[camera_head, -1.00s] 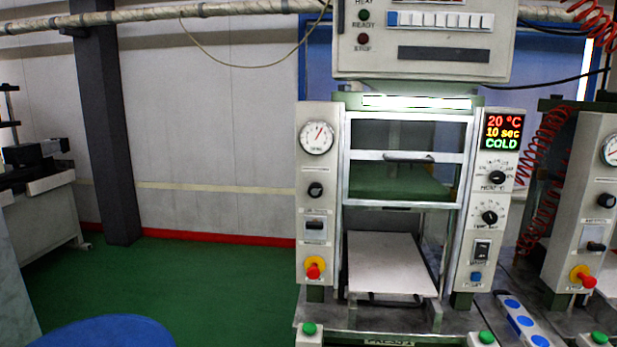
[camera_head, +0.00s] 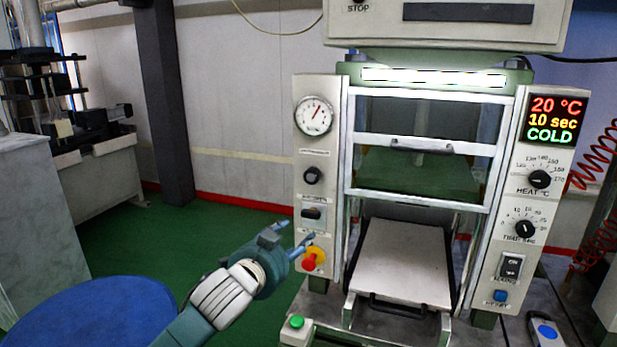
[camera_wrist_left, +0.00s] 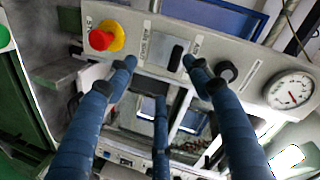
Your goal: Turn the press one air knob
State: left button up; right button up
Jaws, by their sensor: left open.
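Press one stands at centre right in the head view. Its left panel (camera_head: 301,145) carries a round gauge, a round black knob (camera_head: 313,175), a dark switch-like knob (camera_head: 312,213) on a light plate, and a red knob on a yellow base. I cannot tell for sure which is the air knob; small labels are hard to read. My left gripper (camera_head: 293,238) is open and empty, beside the panel's lower left, near the red knob. In the left wrist view, the open fingers (camera_wrist_left: 160,64) straddle the dark knob (camera_wrist_left: 175,57), seemingly apart from it. The round knob (camera_wrist_left: 227,72) lies right of them.
The red knob (camera_head: 309,263) is close to my left fingers. A blue round surface (camera_head: 95,315) lies at lower left. The display (camera_head: 553,118) reads 20 °C, 10 sec, COLD. A white plate (camera_head: 405,258) sits in the press.

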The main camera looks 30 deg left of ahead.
aim_at(310, 178)
pick_arm(q)
notch_tip(310, 178, up, 11)
jog(key=m+t, duration=0.1)
jog(key=t, duration=0.1)
jog(key=shift+y, duration=0.3)
jog(key=p+x, duration=0.3)
jog(key=x, duration=0.8)
jog(key=shift+r, duration=0.15)
pick_arm(e)
jog(key=r, duration=0.1)
jog(key=w+r, duration=0.1)
jog(key=r, duration=0.1)
jog(key=shift+w+d+r, duration=0.15)
jog(key=shift+w+d, duration=0.1)
jog(key=shift+w, duration=0.15)
pick_arm(q)
jog(key=shift+c, duration=0.2)
jog(key=c, duration=1.1)
